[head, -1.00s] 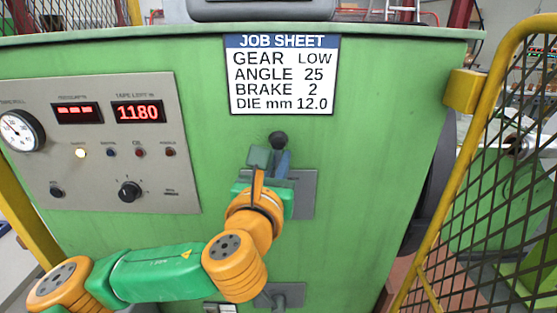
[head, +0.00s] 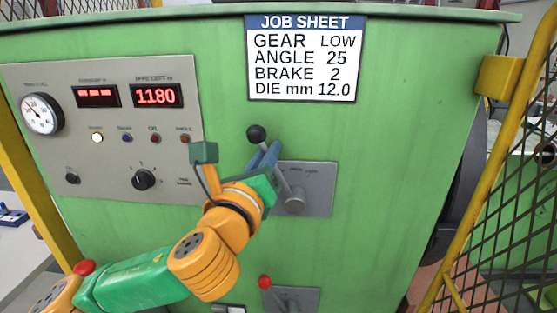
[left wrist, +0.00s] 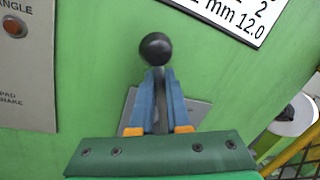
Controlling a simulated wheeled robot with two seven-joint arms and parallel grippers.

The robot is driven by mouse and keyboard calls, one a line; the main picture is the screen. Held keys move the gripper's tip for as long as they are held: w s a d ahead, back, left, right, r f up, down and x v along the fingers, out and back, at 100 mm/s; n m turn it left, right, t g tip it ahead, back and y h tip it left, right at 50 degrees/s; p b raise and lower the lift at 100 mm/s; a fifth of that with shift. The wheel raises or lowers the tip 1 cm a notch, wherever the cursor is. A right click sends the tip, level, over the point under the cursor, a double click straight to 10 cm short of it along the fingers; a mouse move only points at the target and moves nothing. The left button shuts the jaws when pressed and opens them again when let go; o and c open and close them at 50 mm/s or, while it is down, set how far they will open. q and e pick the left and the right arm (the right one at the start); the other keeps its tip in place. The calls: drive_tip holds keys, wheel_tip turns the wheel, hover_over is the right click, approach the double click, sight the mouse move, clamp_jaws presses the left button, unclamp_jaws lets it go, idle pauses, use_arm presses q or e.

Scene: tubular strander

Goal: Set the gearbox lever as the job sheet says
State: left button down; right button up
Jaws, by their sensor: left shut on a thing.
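The job sheet (head: 306,58) on the green cabinet reads GEAR LOW, ANGLE 25, BRAKE 2, DIE mm 12.0. The gearbox lever (head: 277,166) has a black ball knob (head: 256,134) and pivots on a grey plate (head: 318,190). It is tilted up and to the left. My left gripper (head: 265,158) is shut on the lever just below the knob. In the left wrist view the blue fingers (left wrist: 158,100) close around the shaft under the black knob (left wrist: 156,48). The plate's lettering is too small to read, and my gripper hides its left part. My right gripper is not in view.
A lower plate (head: 292,298) carries a red-knobbed lever (head: 264,283). A control panel (head: 105,135) with a gauge and displays is at left, its right edge near my wrist. A yellow mesh guard (head: 510,190) stands at right.

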use_arm(q)
drive_tip(key=shift+a+f+n+b, duration=0.25)
drive_tip(key=shift+a+n+b, duration=0.1)
drive_tip(key=shift+n, duration=0.15)
drive_tip(key=c, duration=0.9)
unclamp_jaws()
drive_tip(key=shift+a, duration=0.1)
